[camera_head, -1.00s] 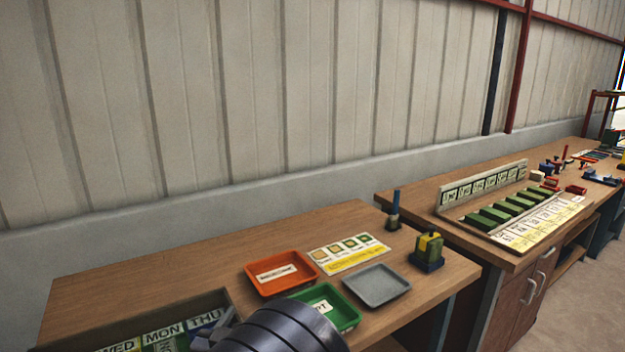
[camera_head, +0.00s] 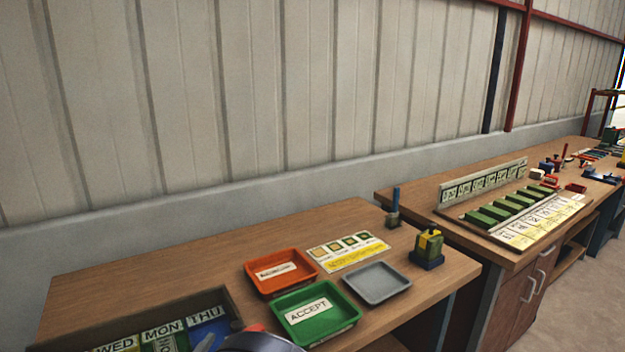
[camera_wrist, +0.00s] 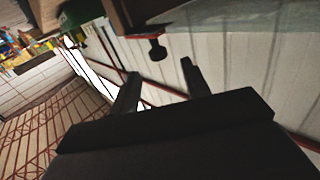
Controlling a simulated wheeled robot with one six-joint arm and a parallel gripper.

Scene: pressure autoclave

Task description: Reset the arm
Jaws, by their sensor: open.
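My gripper (camera_wrist: 159,72) shows in the wrist view with its two dark fingers apart and nothing between them. Behind the fingers are the pale wall panels and red roof beams, seen tilted. In the head view a dark rounded part of my arm (camera_head: 258,341) shows at the bottom edge, in front of the bench. The gripper's fingers are not visible in the head view.
The near bench (camera_head: 150,283) holds an orange tray (camera_head: 258,286), a green ACCEPT tray (camera_head: 340,334), a grey tray (camera_head: 378,283) and a day-labelled box (camera_head: 236,302). A second bench (camera_head: 420,197) at the right bears a rack of green blocks (camera_head: 497,212).

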